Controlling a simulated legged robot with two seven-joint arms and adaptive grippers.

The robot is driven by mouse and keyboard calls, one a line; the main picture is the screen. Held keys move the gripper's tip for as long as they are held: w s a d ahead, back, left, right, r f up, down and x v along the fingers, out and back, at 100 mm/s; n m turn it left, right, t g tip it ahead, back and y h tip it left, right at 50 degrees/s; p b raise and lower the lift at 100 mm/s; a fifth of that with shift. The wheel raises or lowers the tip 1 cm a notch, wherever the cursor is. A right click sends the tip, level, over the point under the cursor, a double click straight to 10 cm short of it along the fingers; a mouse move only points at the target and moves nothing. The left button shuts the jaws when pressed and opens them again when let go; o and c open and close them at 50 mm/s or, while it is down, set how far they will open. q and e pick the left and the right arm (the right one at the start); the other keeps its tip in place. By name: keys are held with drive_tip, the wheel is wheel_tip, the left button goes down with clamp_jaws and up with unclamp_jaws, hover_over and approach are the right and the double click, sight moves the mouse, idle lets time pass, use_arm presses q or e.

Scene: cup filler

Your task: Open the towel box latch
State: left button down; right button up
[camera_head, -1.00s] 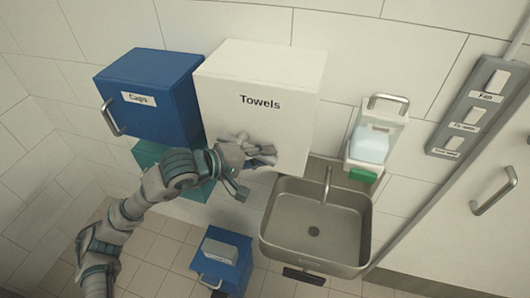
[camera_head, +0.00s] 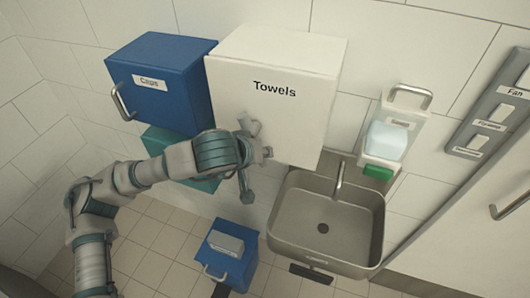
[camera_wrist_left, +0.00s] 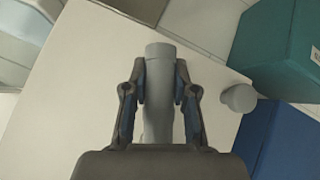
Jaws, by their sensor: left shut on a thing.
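The white towel box (camera_head: 290,105), labelled "Towels", hangs on the wall in the middle of the head view. Its pale front face (camera_wrist_left: 75,85) fills much of the left wrist view. My left gripper (camera_head: 255,145) is at the lower left of this front face. In the left wrist view, my left gripper (camera_wrist_left: 160,95) has its two fingers on either side of a grey rounded latch bar (camera_wrist_left: 158,60) and is shut on it. A short grey round knob (camera_wrist_left: 238,97) stands beside it on the face. The box door looks closed. My right gripper is not in view.
A blue box (camera_head: 160,80) labelled "Cups" hangs left of the towel box, with a teal box (camera_head: 190,178) below. A sink (camera_head: 300,215) and a soap dispenser (camera_head: 385,140) are to the right. A small blue bin (camera_head: 225,262) stands on the floor.

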use_arm(q)
drive_tip(key=shift+w+a+f+m+y, duration=0.1)
drive_tip(key=shift+a+f+m+y, duration=0.3)
drive_tip(key=shift+y, duration=0.3)
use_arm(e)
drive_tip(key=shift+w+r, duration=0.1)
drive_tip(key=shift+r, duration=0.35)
use_arm(q)
drive_tip(key=c, duration=1.2)
unclamp_jaws()
drive_tip(key=shift+o, duration=1.4)
drive_tip(key=shift+w, duration=0.15)
drive_tip(key=shift+r, duration=0.1)
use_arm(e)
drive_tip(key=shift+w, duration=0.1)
use_arm(q)
drive_tip(key=shift+r, duration=0.1)
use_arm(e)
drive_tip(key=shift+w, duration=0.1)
use_arm(q)
drive_tip(key=shift+s+r, duration=0.15)
drive_tip(key=shift+s, duration=0.05)
drive_tip(key=v, duration=1.1)
drive_tip(key=shift+s+a, duration=0.15)
drive_tip(key=shift+a, duration=0.05)
